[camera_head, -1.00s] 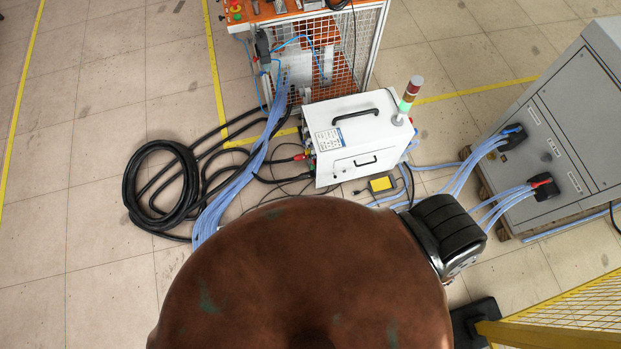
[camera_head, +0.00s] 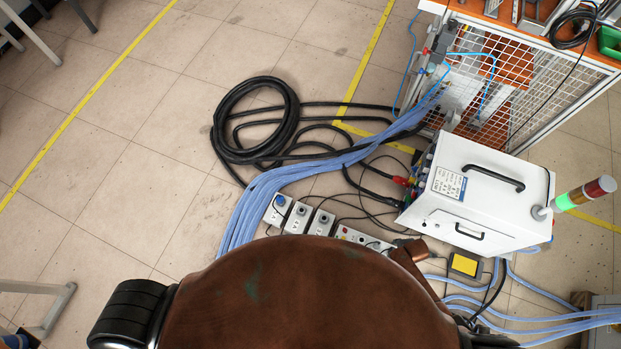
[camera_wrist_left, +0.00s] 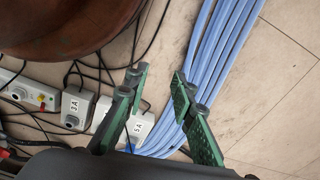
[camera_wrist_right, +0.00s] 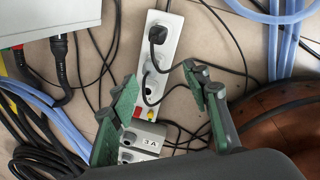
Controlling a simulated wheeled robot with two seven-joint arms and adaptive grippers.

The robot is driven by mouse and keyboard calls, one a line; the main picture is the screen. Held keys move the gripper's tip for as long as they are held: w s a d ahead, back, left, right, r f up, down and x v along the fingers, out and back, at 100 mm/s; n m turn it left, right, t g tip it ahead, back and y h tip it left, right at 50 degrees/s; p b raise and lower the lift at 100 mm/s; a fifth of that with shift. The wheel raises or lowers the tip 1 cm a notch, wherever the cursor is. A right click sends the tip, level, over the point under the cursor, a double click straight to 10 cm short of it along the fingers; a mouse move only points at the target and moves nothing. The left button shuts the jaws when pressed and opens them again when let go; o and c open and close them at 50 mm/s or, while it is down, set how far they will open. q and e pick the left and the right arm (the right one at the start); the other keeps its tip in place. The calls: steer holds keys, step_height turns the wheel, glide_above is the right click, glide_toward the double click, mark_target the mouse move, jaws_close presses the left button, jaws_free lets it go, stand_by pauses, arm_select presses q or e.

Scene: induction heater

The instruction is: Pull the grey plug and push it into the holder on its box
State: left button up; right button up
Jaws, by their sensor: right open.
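A dark plug (camera_wrist_right: 157,35) with a black cable sits in a white power strip (camera_wrist_right: 146,78) in the right wrist view; I cannot tell whether it is the grey plug. A white box marked 3A (camera_wrist_right: 148,146) lies below the strip; it also shows in the left wrist view (camera_wrist_left: 77,105). A box marked 5A (camera_wrist_left: 138,128) is partly behind my left fingers. My left gripper (camera_wrist_left: 158,78) is open and empty above the boxes and blue hoses. My right gripper (camera_wrist_right: 165,82) is open and empty above the strip's lower end. My body hides both grippers in the head view.
The white heater cabinet (camera_head: 470,210) with a light tower stands right of the boxes. Blue hoses (camera_head: 262,195) and a black cable coil (camera_head: 222,130) lie left. A yellow pedal (camera_head: 464,264) is near the cabinet.

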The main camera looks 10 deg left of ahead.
mark_target(378, 244)
steer(key=w+a+f+n+b, duration=0.1)
steer(key=f+n+b, duration=0.1)
steer(key=n+b, duration=0.1)
steer(key=w+a+f+n+g+b, duration=0.1)
steer(key=w+a+f+n+b, duration=0.1)
steer(key=f+n+b, duration=0.1)
steer(key=w+a+f+n+b, duration=0.1)
steer(key=w+f+n+b, duration=0.1)
steer(key=f+n+b, duration=0.1)
steer(key=shift+a+f+n+g+b, duration=0.15)
steer(key=shift+a+n+g+b, duration=0.15)
steer(key=shift+n+b, duration=0.5)
steer(key=shift+w+a+f+n+b, duration=0.1)
steer(key=shift+a+f+n+b, duration=0.1)
steer(key=shift+n+b, duration=0.3)
steer(key=shift+a+n+b, duration=0.1)
steer(key=shift+n+b, duration=0.2)
steer(key=shift+n, duration=0.1)
arm_select(q)
steer(key=shift+w+d+r+g, duration=0.1)
steer(key=shift+w+r+g, duration=0.15)
steer(key=shift+g, duration=0.25)
arm_select(e)
steer(key=shift+w+r, duration=0.1)
steer(key=shift+r, duration=0.05)
arm_select(q)
steer(key=shift+r, duration=0.1)
